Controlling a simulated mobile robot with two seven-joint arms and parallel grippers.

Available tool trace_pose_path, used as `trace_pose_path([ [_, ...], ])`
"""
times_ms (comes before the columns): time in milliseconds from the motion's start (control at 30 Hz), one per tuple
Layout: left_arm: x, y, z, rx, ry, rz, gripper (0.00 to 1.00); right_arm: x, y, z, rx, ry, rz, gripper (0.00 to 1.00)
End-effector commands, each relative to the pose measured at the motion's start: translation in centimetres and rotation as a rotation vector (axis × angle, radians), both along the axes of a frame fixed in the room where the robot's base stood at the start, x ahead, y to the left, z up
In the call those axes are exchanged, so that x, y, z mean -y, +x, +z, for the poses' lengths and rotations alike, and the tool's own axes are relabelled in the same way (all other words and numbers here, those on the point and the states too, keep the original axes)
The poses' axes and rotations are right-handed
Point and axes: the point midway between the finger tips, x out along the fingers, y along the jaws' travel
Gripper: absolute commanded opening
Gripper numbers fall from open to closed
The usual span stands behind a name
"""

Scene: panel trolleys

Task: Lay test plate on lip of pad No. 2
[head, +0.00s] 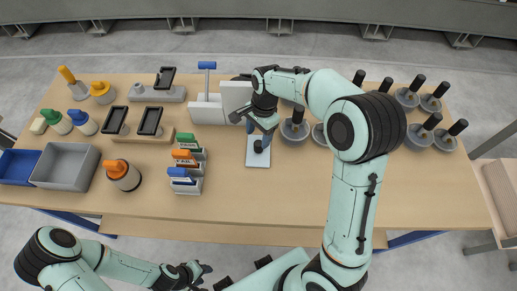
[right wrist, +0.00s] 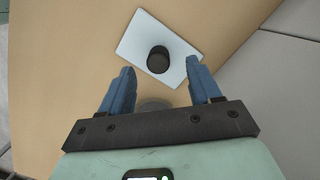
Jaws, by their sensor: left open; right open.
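A pale flat plate with a black round knob, which looks like the test plate (head: 258,159), lies on the table at centre. It also shows in the right wrist view (right wrist: 138,40), its knob between and beyond the finger tips. My right gripper (head: 258,131) is open over the plate, fingers apart and empty; its hand hides the plate's far side in the head view. My left gripper (head: 196,271) is open and empty in front of the table's front edge. I cannot read any number that marks pad No. 2.
White upright panels (head: 207,113) stand behind the plate. Labelled blocks (head: 187,180) stand to its left, with orange-capped bottle (head: 123,175) and grey bin (head: 66,167) further left. Several black-handled grey discs (head: 445,141) stand at right. The front right tabletop (head: 420,205) is clear.

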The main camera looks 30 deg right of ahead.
Motion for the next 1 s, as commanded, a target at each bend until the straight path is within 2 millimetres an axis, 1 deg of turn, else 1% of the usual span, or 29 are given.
trace_pose_path([
  [133, 0.0, 0.0, -0.1, 0.000, 0.000, 0.000, 0.43, 0.0, -0.2, -1.3, -0.003, 0.000, -0.002, 0.63],
  [300, 0.0, -0.2, -0.2, -0.001, 0.000, 0.000, 0.43, 0.0, -0.5, -3.9, -0.004, -0.001, 0.001, 0.63],
  [400, 0.0, -0.2, -0.4, -0.002, 0.000, -0.001, 0.43, -0.2, -0.5, -5.0, -0.002, 0.000, 0.000, 0.63],
  [500, 0.0, -0.3, -0.4, -0.002, 0.000, -0.001, 0.43, -0.2, -0.5, -5.4, 0.000, 0.000, 0.000, 0.63],
  [700, 0.0, -0.2, -0.3, -0.002, 0.000, -0.001, 0.43, -0.2, -0.4, -5.3, 0.001, 0.000, 0.000, 0.63],
  [767, 0.0, -0.2, -0.3, -0.002, 0.000, -0.001, 0.43, -0.2, -0.4, -5.3, 0.001, 0.000, 0.000, 0.43],
  [800, 0.0, -0.2, -0.3, -0.002, 0.000, -0.001, 0.43, -0.2, -0.4, -5.3, 0.001, 0.000, 0.000, 0.30],
  [900, 0.0, -0.2, -0.3, -0.002, 0.000, -0.001, 0.43, -0.2, -0.4, -5.3, 0.001, 0.000, 0.000, 0.00],
  [1000, 0.0, -0.2, -0.3, -0.002, 0.000, -0.001, 0.43, -0.2, -0.4, -5.3, 0.002, 0.000, 0.000, 0.00],
])
